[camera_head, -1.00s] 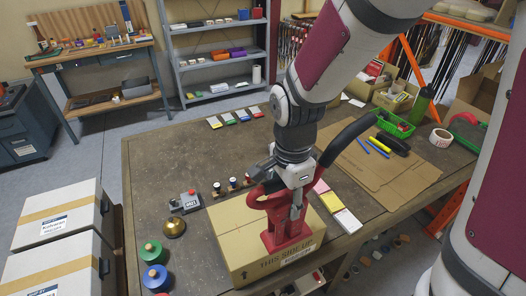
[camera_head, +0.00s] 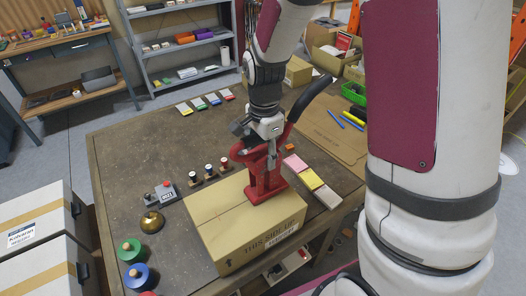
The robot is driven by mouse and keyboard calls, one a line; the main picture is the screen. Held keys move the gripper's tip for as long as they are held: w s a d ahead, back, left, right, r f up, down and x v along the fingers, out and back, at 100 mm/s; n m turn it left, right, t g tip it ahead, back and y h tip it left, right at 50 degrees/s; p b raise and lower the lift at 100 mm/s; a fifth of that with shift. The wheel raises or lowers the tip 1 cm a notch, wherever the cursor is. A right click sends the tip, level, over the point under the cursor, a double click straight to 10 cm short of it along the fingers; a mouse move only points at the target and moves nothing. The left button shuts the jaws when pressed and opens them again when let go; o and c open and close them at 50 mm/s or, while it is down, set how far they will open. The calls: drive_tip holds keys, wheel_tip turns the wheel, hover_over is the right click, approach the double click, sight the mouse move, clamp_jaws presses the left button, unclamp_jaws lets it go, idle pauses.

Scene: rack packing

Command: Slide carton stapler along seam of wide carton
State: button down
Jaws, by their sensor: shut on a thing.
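The wide carton (camera_head: 228,219) is a brown box marked "THIS SIDE UP". It lies on the near part of the dark workbench in the head view, with a seam along its top. The red carton stapler (camera_head: 266,183) stands upright on the carton's top near its right end, its long black handle rising to the upper right. My gripper (camera_head: 268,150) points down from above and is shut on the stapler's upper part. The fingertips are partly hidden by the red body, and the exact contact between stapler base and seam is hard to make out.
Left of the carton stand a grey box with a red button (camera_head: 164,194), a brass bell (camera_head: 151,222) and green (camera_head: 130,250) and blue (camera_head: 134,276) spools. Colored pads (camera_head: 312,180) lie close to its right. Flat cardboard (camera_head: 334,138) lies behind. The bench's middle left is clear.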

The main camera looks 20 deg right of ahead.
drive_tip(key=c, duration=1)
unclamp_jaws()
drive_tip(key=shift+o, duration=0.9)
